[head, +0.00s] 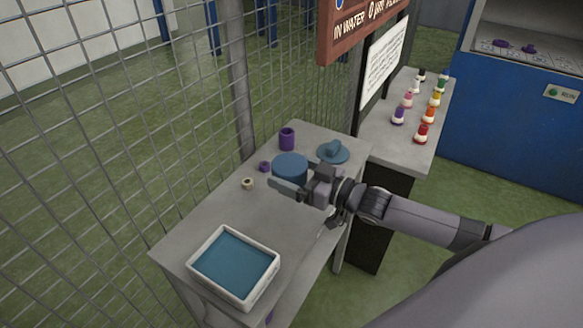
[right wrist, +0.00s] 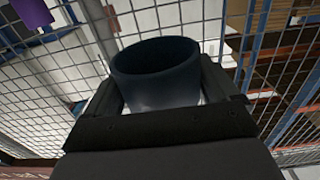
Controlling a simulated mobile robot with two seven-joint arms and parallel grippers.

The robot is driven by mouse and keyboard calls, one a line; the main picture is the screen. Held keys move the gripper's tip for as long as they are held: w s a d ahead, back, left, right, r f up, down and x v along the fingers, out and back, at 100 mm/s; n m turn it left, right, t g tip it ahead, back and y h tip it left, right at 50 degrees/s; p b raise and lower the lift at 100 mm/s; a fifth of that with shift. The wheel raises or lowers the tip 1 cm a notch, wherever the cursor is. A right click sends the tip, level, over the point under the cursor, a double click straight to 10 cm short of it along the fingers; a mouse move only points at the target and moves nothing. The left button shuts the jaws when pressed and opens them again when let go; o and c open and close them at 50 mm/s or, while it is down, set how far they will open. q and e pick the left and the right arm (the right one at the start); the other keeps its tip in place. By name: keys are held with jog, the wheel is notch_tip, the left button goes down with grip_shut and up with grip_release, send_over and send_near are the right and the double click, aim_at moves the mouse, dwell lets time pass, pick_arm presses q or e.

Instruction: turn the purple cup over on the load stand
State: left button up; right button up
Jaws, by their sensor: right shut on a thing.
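A purple cup (head: 287,138) stands on the grey table at its back edge, near the mesh fence. A blue round drum (head: 290,166) stands in front of it. My right gripper (head: 300,178) reaches in from the right at the drum. In the right wrist view a dark blue, round-rimmed, hollow-looking thing (right wrist: 158,75) sits between the fingers, which are shut on it. It appears to be the blue drum. I cannot tell which thing is the load stand. A purple patch (right wrist: 32,12) shows at the top left there. My left gripper is not in view.
A white tray with blue content (head: 198,262) is at the table's near end. A blue hat-shaped thing (head: 332,151), a small purple piece (head: 265,167) and a beige ring (head: 248,183) lie around the drum. Small colored bottles (head: 429,115) stand on another table. A fence runs behind.

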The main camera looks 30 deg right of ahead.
aim_at(317, 222)
notch_tip(317, 222, down, 5)
jog(key=b, duration=0.4)
jog(key=shift+f+b, duration=1.05)
jog(key=shift+f, duration=0.6)
jog(key=shift+f+b, duration=0.4)
jog(key=shift+f, duration=0.15)
jog(key=o, duration=1)
jog(key=shift+s+d+f, duration=0.1)
jog(key=shift+s, duration=0.15)
jog(key=shift+v, duration=3.3)
